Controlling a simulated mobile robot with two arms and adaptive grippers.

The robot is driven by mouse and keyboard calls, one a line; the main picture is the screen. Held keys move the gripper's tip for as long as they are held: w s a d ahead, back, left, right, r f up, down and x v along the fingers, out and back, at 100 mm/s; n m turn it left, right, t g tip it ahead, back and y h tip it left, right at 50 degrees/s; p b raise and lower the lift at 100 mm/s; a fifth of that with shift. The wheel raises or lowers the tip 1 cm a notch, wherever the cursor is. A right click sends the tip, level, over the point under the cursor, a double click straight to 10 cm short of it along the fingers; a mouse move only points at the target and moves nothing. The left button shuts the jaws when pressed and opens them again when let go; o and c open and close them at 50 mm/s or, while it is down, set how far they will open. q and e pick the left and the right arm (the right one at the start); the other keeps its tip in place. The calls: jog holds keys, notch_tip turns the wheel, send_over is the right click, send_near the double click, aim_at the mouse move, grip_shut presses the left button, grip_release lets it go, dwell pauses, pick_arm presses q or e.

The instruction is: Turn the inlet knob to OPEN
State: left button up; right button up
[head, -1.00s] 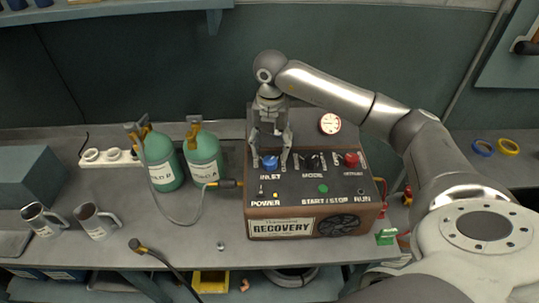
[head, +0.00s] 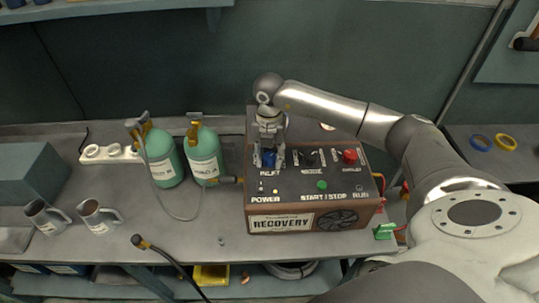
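The recovery machine (head: 318,190) stands on the bench with its sloped panel facing me. The blue inlet knob (head: 269,160) is at the panel's upper left, above the INLET label. My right gripper (head: 269,164) points down over it, with one finger on each side of the knob. Whether the fingers touch the knob is too small to tell. The knob's top is partly hidden by the gripper, and its pointer cannot be read. My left gripper is not in view.
A dark mode knob (head: 311,157) and a red knob (head: 350,156) sit to the right on the panel. Two green cylinders (head: 204,158) stand left of the machine. Two mugs (head: 97,216) and a hose end (head: 140,242) are on the bench.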

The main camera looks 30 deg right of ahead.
jog(key=shift+c, duration=0.7)
jog(key=n+b, duration=0.3)
jog(key=shift+f+n, duration=0.15)
jog(key=shift+n, duration=0.15)
jog(key=n+b, duration=0.4)
jog(key=n, duration=0.1)
jog(key=shift+d+b, duration=0.15)
jog(key=shift+b, duration=0.2)
jog(key=n+b, duration=0.2)
jog(key=n, duration=0.2)
jog(key=shift+n+b, duration=0.4)
jog(key=shift+d+r+n+b, duration=0.15)
jog(key=shift+n+b, duration=0.85)
jog(key=shift+n, duration=1.3)
jog(key=shift+r, duration=0.1)
